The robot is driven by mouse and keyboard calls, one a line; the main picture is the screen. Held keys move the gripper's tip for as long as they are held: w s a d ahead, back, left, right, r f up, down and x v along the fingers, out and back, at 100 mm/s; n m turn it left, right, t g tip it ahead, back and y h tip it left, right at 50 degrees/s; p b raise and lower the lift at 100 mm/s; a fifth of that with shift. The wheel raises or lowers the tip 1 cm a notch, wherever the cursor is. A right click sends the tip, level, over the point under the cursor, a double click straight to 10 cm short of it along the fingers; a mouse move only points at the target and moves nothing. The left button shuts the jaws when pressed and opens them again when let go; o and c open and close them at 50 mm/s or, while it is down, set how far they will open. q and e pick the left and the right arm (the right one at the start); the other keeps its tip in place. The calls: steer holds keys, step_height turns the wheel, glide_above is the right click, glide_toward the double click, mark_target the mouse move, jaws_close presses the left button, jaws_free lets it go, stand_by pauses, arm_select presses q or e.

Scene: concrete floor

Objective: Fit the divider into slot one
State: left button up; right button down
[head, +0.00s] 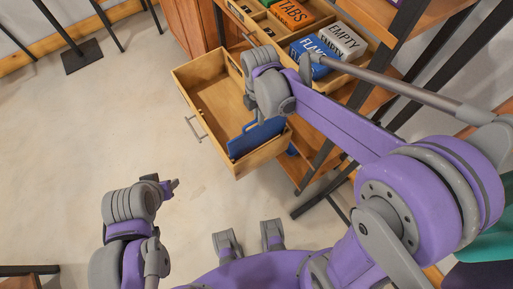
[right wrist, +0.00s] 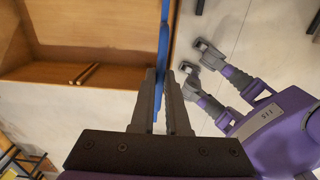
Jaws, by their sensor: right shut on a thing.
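The blue divider (head: 255,138) is a flat panel at the near end of the open wooden drawer (head: 188,92), inside it and close to its end wall. My right gripper (right wrist: 162,76) is shut on the divider, which stands edge-on between the fingers in the right wrist view (right wrist: 163,45). In the head view my right wrist hides the gripper's fingers and part of the drawer's far side. I cannot make out slot one, nor whether the divider sits in a slot. My left gripper (head: 170,187) is over the floor, away from the drawer; its finger gap is unclear.
Behind the drawer, a wooden tray or upper drawer (head: 246,15) holds an orange TABS box (head: 292,13), a blue box (head: 312,55) and a white EMPTY box (head: 341,41). Dark shelf posts stand at the right.

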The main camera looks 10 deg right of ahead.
steer(key=shift+r+p, duration=2.1)
steer(key=shift+r, duration=1.4)
